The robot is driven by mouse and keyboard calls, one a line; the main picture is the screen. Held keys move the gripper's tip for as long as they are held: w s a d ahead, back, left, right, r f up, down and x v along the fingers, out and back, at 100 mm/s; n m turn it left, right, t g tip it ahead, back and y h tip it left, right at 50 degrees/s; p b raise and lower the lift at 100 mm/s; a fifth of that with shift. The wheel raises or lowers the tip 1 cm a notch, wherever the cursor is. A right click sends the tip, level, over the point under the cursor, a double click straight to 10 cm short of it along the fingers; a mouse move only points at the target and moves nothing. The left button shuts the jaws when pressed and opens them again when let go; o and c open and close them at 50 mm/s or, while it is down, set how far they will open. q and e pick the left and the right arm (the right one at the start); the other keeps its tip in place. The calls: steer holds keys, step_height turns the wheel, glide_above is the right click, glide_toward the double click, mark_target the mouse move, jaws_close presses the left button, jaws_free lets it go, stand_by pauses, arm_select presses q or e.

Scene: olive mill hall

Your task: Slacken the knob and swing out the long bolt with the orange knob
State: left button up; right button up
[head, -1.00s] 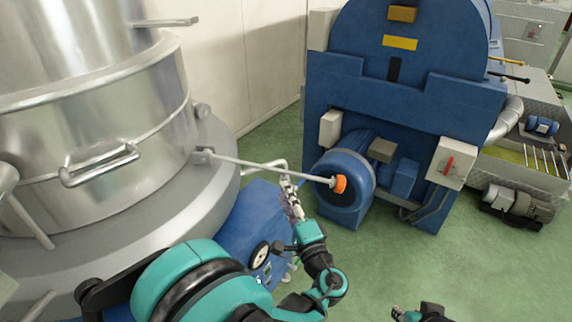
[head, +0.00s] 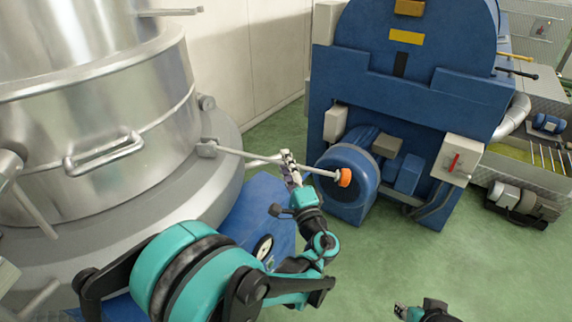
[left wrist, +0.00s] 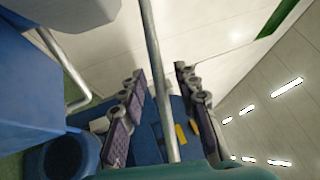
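The long bolt (head: 258,159) is a pale metal rod that sticks out from a bracket on the side of the steel vessel (head: 95,125). Its orange knob (head: 344,177) sits at the outer end, to the right. My left gripper (head: 288,160) is at the rod, between the bracket and the knob, nearer the knob. In the left wrist view, the rod (left wrist: 160,70) runs between the two spread finger pads, with a gap on each side. The knob is not visible there. My right gripper (head: 402,310) is at the bottom edge, partly cut off, away from the bolt.
A blue machine (head: 405,110) with a round motor housing (head: 347,200) stands behind the knob. A grey control box with a red handle (head: 457,160) is on its right. A bent handle (head: 104,152) juts from the vessel.

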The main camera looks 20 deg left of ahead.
arm_select(q)
jaws_close()
steer(key=r+n+p, duration=0.1)
steer(key=r+p, duration=0.1)
steer(key=r+n+g+p, duration=0.1)
steer(key=r+p, duration=0.1)
steer(key=shift+d, duration=0.2)
steer(key=shift+f, duration=0.15)
jaws_free()
steer(key=v, duration=1.2)
